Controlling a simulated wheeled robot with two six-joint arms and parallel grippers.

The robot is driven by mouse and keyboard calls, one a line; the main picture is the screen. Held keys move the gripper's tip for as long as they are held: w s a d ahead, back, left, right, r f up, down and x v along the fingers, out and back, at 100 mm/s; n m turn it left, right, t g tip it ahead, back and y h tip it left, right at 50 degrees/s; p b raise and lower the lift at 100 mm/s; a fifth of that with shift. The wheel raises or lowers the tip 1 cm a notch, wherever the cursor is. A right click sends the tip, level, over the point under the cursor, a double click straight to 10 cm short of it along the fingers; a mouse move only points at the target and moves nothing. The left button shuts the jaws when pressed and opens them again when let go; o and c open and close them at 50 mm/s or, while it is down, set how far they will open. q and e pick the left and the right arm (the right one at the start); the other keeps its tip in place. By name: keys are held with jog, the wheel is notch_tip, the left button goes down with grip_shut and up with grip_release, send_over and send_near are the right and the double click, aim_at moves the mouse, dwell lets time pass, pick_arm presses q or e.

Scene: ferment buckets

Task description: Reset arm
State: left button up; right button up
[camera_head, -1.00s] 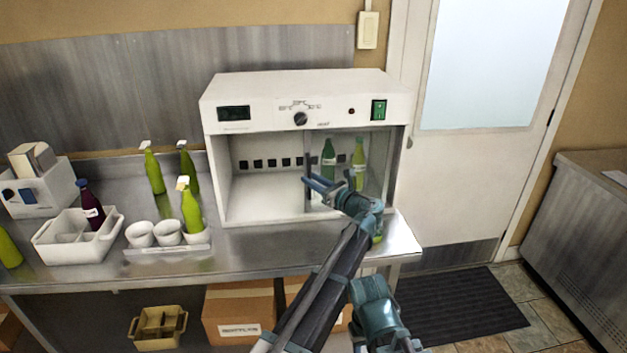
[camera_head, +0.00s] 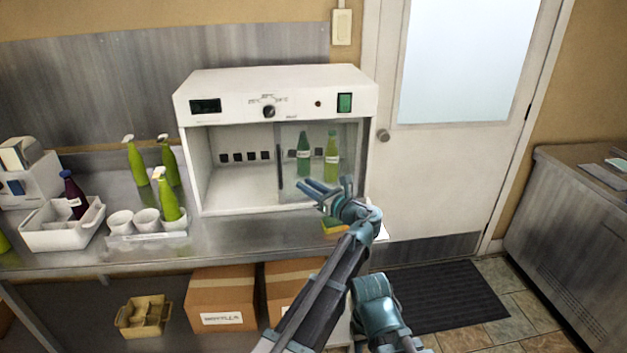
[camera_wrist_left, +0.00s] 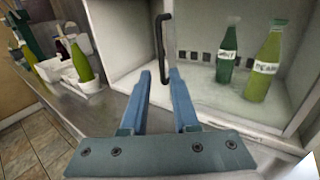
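My left gripper (camera_head: 308,190) is in front of the white incubator cabinet (camera_head: 280,92). Its blue fingers are apart and empty; they also show open in the left wrist view (camera_wrist_left: 160,76). The dark door handle (camera_head: 279,166) stands beyond the fingertips, apart from them. The glass door covers the right half of the cabinet opening; the left half is uncovered. Behind the glass stand a dark green bottle (camera_head: 304,155) and a yellow-green bottle (camera_head: 332,158), both upright. My right gripper is not in view.
On the steel counter (camera_head: 60,255) stand several green spray bottles, white cups (camera_head: 147,221) and a white caddy (camera_head: 58,240) with a dark bottle. A sponge (camera_head: 334,228) lies near my left forearm. Cardboard boxes (camera_head: 221,292) are below. A door (camera_head: 440,170) is at the right.

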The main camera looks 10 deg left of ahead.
pick_arm(q)
jog(key=s+a+f+n+g+h, duration=0.4)
jog(key=s+f+n, duration=0.5)
jog(key=s, duration=0.1)
jog(key=s+a+f+n+g+h, duration=0.4)
jog(key=s+a+f+n+g, duration=0.1)
jog(key=s+f+n, duration=0.45)
jog(key=s+d+f+n+g+h, duration=0.25)
jog(key=s+d+n+h, duration=0.4)
jog(key=s, duration=0.35)
jog(key=s+d+r+m+y+p, duration=0.1)
jog(key=s+d, duration=0.4)
jog(key=d, duration=0.5)
jog(key=shift+s+d+r+m+y+p, duration=0.3)
jog(key=shift+r+m+p, duration=0.2)
jog(key=shift+m+p, duration=0.45)
jog(key=shift+a, duration=0.15)
